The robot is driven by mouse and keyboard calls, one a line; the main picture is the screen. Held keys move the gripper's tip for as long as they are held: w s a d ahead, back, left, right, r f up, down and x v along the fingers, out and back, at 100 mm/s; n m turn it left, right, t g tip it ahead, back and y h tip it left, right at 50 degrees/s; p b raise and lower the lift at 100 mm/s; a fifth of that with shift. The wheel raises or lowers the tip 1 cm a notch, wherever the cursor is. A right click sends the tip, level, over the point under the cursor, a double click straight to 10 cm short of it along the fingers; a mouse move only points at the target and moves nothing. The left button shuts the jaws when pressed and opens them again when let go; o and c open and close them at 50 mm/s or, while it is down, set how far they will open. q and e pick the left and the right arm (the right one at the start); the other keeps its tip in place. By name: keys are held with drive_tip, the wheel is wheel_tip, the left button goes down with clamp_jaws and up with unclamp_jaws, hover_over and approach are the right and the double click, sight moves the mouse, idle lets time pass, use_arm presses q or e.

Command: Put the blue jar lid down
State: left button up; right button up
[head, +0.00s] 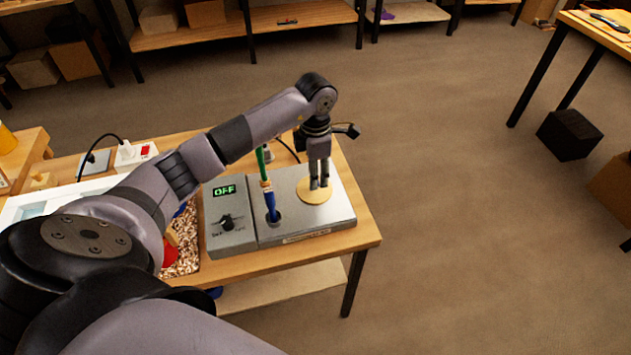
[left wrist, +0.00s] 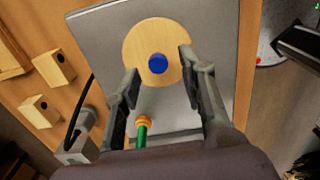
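A round pale wooden disc with a small blue knob at its centre, which I take for the blue jar lid (left wrist: 157,64), lies on the grey top of a device in the left wrist view. The disc shows in the head view (head: 315,198); its blue middle is hidden there by the fingers. My left gripper (head: 319,186) points down over the disc. In the left wrist view the left gripper (left wrist: 160,62) is open, with one finger on each side of the blue knob and gaps between. My right gripper is not in view.
The grey device (head: 343,211) sits at the bench's right end, beside a control box (head: 229,240) reading OFF. A tray of reddish-white bits (head: 186,264) lies further left.

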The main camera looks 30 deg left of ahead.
use_arm(q)
wheel_tip(320, 180, up, 8)
drive_tip(key=b, duration=0.1)
drive_tip(key=shift+r, duration=0.25)
drive_tip(key=shift+d, duration=0.1)
